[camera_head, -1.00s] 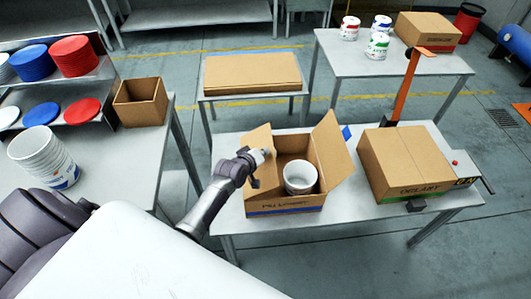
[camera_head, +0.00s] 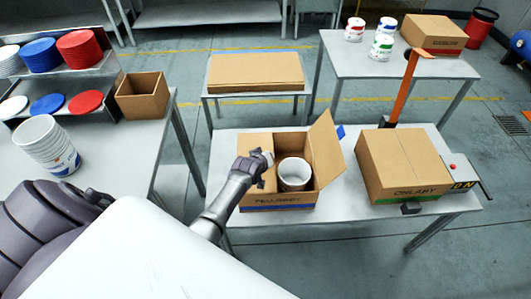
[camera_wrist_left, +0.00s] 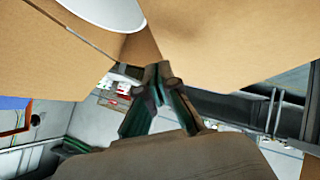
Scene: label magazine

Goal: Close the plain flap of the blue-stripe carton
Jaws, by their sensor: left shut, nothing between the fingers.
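The blue-stripe carton (camera_head: 278,203) stands on the middle table with a white tub (camera_head: 294,174) inside. Its right flap (camera_head: 327,150) stands up, tilted outward, with a blue patch (camera_head: 341,131) at its outer edge. My left gripper (camera_head: 262,158) is shut and empty at this flap. In the left wrist view, the shut fingertips (camera_wrist_left: 157,72) are close to brown cardboard (camera_wrist_left: 230,35); whether they touch it I cannot tell. The right gripper is out of view.
A closed green-stripe carton (camera_head: 403,165) stands to the right, near an orange post (camera_head: 402,90). Flat cardboard (camera_head: 255,72) lies on the table behind. An open box (camera_head: 142,96) and stacked white tubs (camera_head: 45,145) are on the left table.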

